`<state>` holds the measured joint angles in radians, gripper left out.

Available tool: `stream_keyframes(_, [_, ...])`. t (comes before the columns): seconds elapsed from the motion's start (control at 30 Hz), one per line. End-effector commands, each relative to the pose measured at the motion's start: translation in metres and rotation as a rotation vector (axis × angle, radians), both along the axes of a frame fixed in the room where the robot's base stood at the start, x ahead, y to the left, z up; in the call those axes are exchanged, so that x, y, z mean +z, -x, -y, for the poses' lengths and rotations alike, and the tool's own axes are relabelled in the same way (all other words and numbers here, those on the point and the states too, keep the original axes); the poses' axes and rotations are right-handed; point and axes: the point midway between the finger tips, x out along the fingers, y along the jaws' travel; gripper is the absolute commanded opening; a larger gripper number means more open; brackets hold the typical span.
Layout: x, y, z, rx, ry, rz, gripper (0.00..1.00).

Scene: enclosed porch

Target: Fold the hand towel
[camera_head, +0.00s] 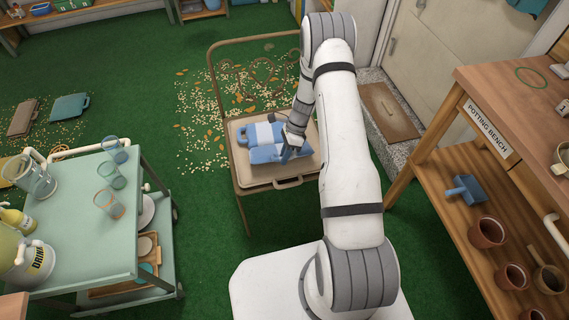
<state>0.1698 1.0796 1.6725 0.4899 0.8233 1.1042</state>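A blue hand towel with a white band (262,132) lies on a beige tray-like surface (251,178) in the middle of the head view. Its right part looks raised or layered, but the folds are too small to make out fully. My gripper (288,154) points down at the towel's right part, over or touching it. Its fingers are small and dark against the towel, so I cannot tell whether they are open or shut, or whether they pinch cloth.
A brown-framed stand (243,211) holds the beige surface. A green cart (90,215) with glasses and a drink dispenser stands at left. The wooden potting bench (520,115) with pots stands at right. Pale bits litter the green floor (205,112) behind the stand.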

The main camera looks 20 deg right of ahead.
Motion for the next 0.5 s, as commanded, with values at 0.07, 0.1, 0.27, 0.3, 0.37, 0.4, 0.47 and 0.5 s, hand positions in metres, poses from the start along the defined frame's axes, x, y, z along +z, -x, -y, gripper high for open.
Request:
stream_keyframes(0.07, [0.000,0.000,0.000,0.000,0.000,-0.001,0.12])
stream_keyframes(0.1, [-0.001,0.000,0.000,0.000,0.000,-0.001,0.12])
stream_keyframes(0.27, [0.000,0.000,0.000,0.001,0.000,-0.002,0.12])
stream_keyframes(0.3, [0.000,-0.001,0.000,0.001,-0.002,-0.006,0.12])
stream_keyframes(0.37, [0.003,-0.003,0.000,0.003,-0.003,-0.020,0.12])
stream_keyframes(0.4, [0.005,-0.005,0.000,0.002,-0.004,-0.037,0.12])
stream_keyframes(0.47, [0.008,-0.009,0.000,0.002,-0.005,-0.066,0.12])
stream_keyframes(0.5, [0.011,-0.011,0.001,0.003,-0.004,-0.087,0.12])
